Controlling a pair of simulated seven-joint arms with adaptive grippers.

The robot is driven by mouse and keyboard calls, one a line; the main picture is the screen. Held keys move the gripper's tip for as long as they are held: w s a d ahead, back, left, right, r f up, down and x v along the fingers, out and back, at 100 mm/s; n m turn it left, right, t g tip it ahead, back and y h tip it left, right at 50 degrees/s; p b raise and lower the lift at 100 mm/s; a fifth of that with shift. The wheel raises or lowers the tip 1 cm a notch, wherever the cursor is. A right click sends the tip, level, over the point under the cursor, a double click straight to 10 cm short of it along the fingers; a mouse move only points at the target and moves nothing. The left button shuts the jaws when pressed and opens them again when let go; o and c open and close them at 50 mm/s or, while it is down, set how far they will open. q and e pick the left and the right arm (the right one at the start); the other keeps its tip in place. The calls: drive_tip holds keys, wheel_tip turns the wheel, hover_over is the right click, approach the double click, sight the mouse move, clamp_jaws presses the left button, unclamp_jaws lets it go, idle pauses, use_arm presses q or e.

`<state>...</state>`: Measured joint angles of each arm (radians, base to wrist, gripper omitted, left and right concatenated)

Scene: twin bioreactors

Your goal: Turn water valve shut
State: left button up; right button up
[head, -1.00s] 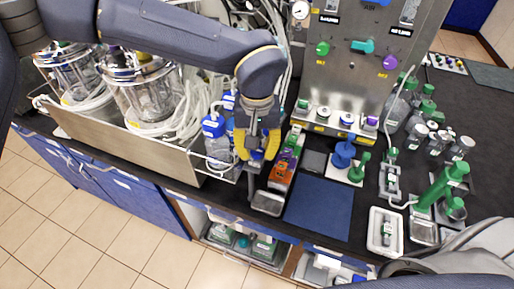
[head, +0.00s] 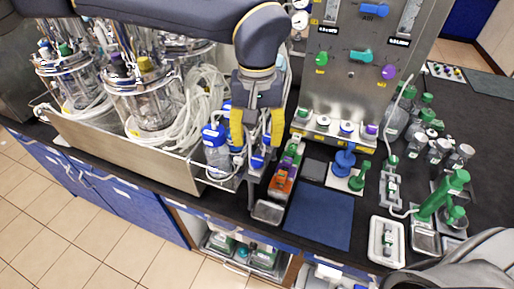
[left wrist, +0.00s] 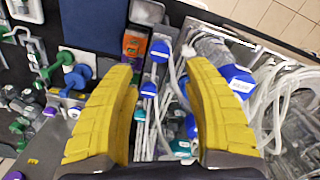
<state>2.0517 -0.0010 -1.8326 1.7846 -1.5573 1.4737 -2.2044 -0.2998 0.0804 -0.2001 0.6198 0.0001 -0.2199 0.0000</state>
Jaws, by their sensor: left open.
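The steel panel (head: 345,95) carries a teal handle (head: 361,56), a green knob (head: 321,58), a purple knob (head: 388,72) and a blue handle (head: 374,9) at the top. I cannot read which of these is the water valve. My left gripper (head: 257,142) is open, fingers down, left of the panel and above blue-capped items. In the left wrist view, the open yellow fingers (left wrist: 163,80) straddle a row of blue caps (left wrist: 160,50), with nothing gripped. Contact cannot be told. My right gripper does not show.
Glass bioreactors (head: 145,100) stand in a steel tray (head: 120,150) at left with coiled white tubing. A blue-capped bottle (head: 216,155) stands close left of the gripper. An orange-and-green block (head: 285,172) is at its right. The blue mat (head: 318,215) is bare.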

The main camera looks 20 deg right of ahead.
use_arm(q)
drive_tip(key=shift+r, duration=2.15)
